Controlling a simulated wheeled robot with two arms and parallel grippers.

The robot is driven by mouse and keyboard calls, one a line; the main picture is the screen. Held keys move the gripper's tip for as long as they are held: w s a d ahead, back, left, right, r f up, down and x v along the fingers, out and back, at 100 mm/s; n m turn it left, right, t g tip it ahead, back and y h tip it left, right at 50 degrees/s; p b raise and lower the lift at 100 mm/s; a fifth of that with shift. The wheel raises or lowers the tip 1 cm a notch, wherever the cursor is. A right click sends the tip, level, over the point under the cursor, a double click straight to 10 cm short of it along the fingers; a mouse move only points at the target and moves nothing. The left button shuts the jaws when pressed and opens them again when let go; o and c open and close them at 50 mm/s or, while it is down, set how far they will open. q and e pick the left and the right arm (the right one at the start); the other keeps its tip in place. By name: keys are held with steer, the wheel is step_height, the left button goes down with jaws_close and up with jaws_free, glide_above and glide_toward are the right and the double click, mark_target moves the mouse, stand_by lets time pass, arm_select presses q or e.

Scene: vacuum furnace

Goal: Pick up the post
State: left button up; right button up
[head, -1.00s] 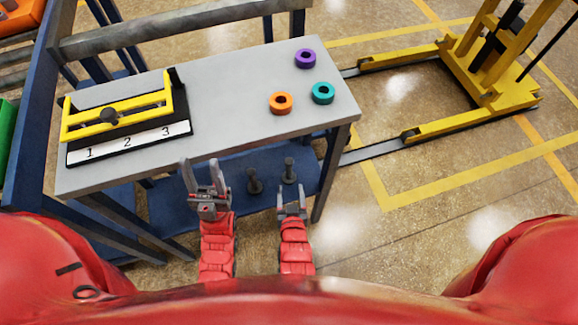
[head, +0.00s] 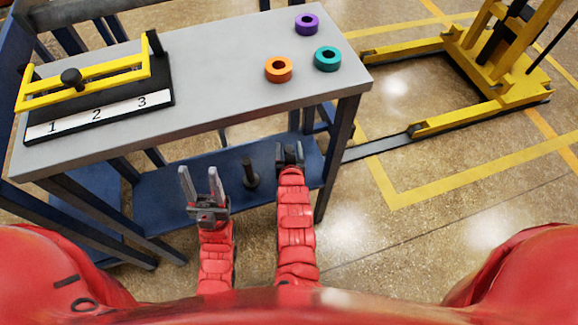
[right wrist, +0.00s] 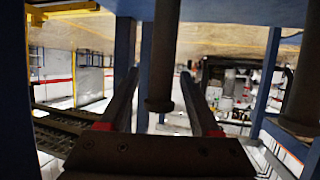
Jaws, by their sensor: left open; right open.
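A dark grey post (head: 250,172) stands upright on the lower blue shelf in the head view. My right gripper (head: 290,152) is open over the same shelf, to the right of that post. A second post is mostly hidden by this gripper in the head view. In the right wrist view, a dark post (right wrist: 165,55) with a wider end appears between the two open fingers; I cannot tell whether they touch it. Another post (right wrist: 302,95) shows at the right edge. My left gripper (head: 201,185) is open and empty in front of the shelf, left of the visible post.
The grey tabletop (head: 205,85) lies above the shelf. It holds orange (head: 279,69), teal (head: 327,59) and purple (head: 307,23) rings and a numbered board (head: 98,117) with a yellow frame. A table leg (head: 337,160) stands right of my right gripper.

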steer(key=shift+x, duration=0.8)
steer(key=shift+s, duration=0.1)
jaws_close()
stand_by(0.7)
